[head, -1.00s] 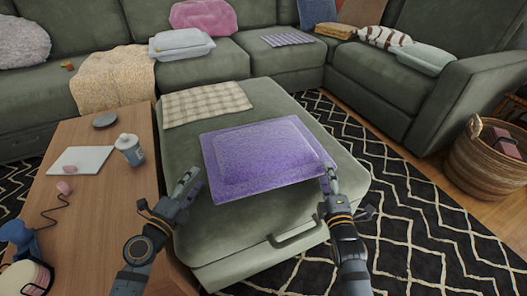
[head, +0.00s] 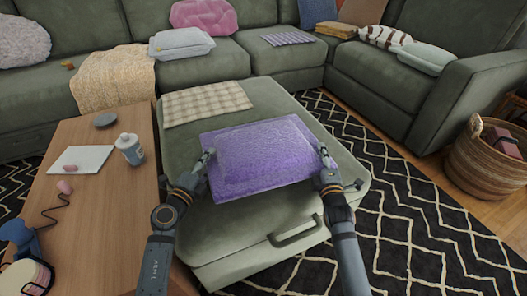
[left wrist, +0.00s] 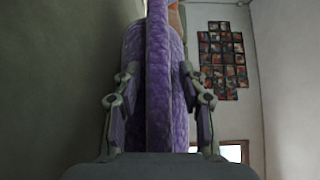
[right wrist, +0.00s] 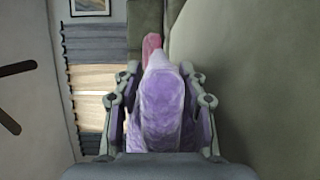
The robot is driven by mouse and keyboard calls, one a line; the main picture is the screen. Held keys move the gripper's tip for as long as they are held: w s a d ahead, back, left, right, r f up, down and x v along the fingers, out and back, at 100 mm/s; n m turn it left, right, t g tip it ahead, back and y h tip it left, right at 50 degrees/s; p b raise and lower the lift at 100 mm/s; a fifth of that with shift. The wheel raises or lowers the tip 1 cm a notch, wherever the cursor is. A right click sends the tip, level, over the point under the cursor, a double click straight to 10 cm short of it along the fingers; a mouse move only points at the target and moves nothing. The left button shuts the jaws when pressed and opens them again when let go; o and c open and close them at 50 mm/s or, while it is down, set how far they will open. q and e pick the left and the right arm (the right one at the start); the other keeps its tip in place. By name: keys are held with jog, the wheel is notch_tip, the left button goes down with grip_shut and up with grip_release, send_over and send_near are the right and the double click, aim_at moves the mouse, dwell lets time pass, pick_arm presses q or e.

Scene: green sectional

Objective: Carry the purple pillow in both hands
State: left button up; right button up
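My left gripper (head: 207,160) is at the pillow's left edge. In the left wrist view the pillow's edge (left wrist: 158,90) stands between its two fingers, with gaps beside the thin rim, so it looks open around the edge. My right gripper (head: 325,162) is at the pillow's right edge. The lower fingers are partly hidden in the head view.
A checked cloth (head: 207,102) lies on the ottoman behind the pillow. The green sofa (head: 225,68) is behind.

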pick_arm(q)
grip_shut()
pick_arm(e)
grip_shut()
